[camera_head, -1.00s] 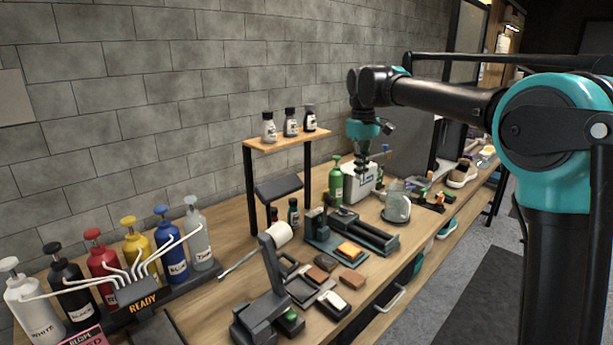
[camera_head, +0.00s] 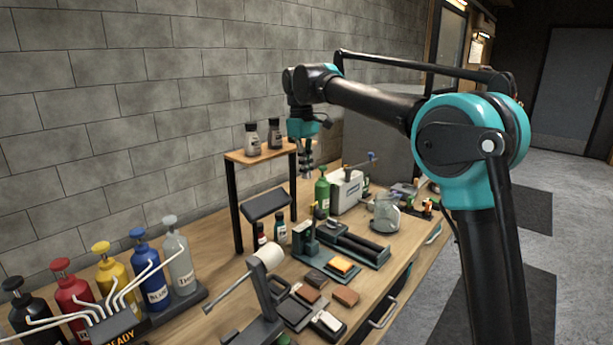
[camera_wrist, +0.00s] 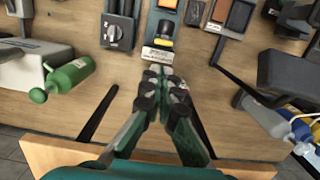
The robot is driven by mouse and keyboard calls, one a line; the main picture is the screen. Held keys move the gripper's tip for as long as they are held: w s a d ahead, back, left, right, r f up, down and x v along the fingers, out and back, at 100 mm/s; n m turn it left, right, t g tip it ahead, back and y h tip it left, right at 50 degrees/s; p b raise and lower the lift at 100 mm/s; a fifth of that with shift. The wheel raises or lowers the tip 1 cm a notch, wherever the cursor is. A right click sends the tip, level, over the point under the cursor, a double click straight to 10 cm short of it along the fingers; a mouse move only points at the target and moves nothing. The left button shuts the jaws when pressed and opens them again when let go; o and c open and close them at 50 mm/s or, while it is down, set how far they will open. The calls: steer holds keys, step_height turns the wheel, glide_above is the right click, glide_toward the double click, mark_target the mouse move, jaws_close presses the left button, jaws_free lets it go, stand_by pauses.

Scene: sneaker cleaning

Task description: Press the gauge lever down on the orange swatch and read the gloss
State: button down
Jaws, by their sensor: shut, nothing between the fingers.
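The orange swatch (camera_head: 340,265) lies on a dark green base (camera_head: 318,260) on the bench, beside an upright dark green block (camera_head: 306,236) that looks like the gauge. I cannot clearly make out its lever. My gripper (camera_head: 306,174) is shut and empty, pointing down, well above the bench and behind the gauge, near the shelf's right end. In the wrist view my gripper (camera_wrist: 161,76) shows with its fingertips together, just below a small labelled plate (camera_wrist: 155,55) on the gauge. A yellow part (camera_wrist: 165,27) shows above that plate.
The wooden shelf (camera_head: 262,153) with small bottles stands left of my gripper.

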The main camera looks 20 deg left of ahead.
mark_target(316, 203)
step_height(316, 203, down, 8)
steer(key=shift+s+d, duration=0.2)
steer(key=shift+d, duration=0.25)
steer(key=shift+d, duration=0.1)
steer(key=shift+s+d+t+y, duration=0.15)
steer(key=shift+s+d+y, duration=0.1)
steer(key=shift+d+y, duration=0.3)
steer(key=shift+s+d+t+y, duration=0.15)
steer(key=shift+s+d+y, duration=0.15)
steer(key=shift+d, duration=0.3)
steer(key=shift+s+d+f+t+y, duration=0.85)
steer(key=shift+d+f+y, duration=1)
steer(key=shift+d+f, duration=0.25)
steer(key=shift+s+d+f+t+y, duration=0.75)
steer(key=shift+s+d+f+y, duration=0.15)
steer(key=shift+d+f+y, duration=1.15)
steer(key=shift+s+d+f+t+y, duration=0.85)
steer(key=shift+d+f+y, duration=0.9)
steer(key=shift+d, duration=0.55)
steer(key=shift+s+d+f, duration=0.1)
steer(key=shift+s+f, duration=0.05)
steer(key=shift+f, duration=0.3)
steer(key=shift+s, duration=0.1)
